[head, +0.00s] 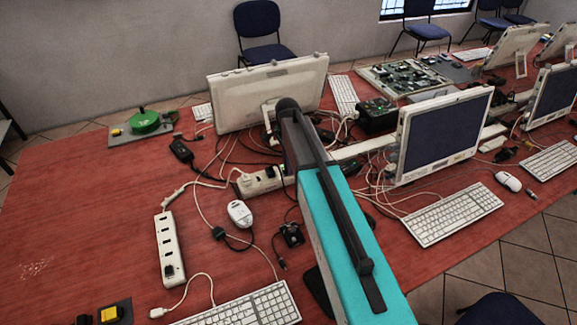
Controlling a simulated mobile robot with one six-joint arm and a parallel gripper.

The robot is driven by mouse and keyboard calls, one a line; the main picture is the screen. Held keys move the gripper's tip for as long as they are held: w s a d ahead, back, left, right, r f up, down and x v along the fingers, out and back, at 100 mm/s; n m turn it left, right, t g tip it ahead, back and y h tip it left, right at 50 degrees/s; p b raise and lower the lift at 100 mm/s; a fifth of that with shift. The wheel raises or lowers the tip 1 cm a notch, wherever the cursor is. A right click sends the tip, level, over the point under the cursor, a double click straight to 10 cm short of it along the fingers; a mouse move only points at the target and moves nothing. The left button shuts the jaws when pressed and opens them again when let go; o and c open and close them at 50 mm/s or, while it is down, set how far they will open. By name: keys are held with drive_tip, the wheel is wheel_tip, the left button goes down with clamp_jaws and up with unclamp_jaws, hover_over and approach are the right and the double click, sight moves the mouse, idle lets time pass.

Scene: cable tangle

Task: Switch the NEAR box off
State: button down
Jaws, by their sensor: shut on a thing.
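Two white socket boxes lie on the red table. The nearer one (168,248) is at the left front, lying lengthwise, with a dark piece, a switch or plug, at its front end. The farther one (258,182) lies crosswise in the cable tangle, partly covered by my arm. A small dark plate with a yellow block (110,314) sits at the bottom left edge, cut off by the frame. I cannot tell for certain which of these the task calls the NEAR box. My teal and black arm crosses the centre; my gripper does not show.
A white mouse (239,213), black adapter (183,151) and loose cables lie near the socket boxes. Keyboards (243,308) and monitors (444,137) stand front and right. A plate with a green round object (145,122) is at the back left. The left table area is clear.

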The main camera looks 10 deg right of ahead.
drive_tip(key=shift+s+a+f+h+b, duration=0.1)
drive_tip(key=shift+a+h+b, duration=0.1)
drive_tip(key=shift+h+b, duration=0.35)
drive_tip(key=shift+s+a+h+b, duration=0.1)
drive_tip(key=shift+a+h+b, duration=0.2)
drive_tip(key=shift+h, duration=0.35)
drive_tip(key=shift+t+h+b, duration=0.4)
drive_tip(key=shift+h, duration=0.2)
drive_tip(key=c, duration=1.7)
unclamp_jaws()
drive_tip(key=shift+r, duration=0.25)
drive_tip(key=shift+b+v, duration=1.4)
drive_tip(key=shift+v, duration=5.45)
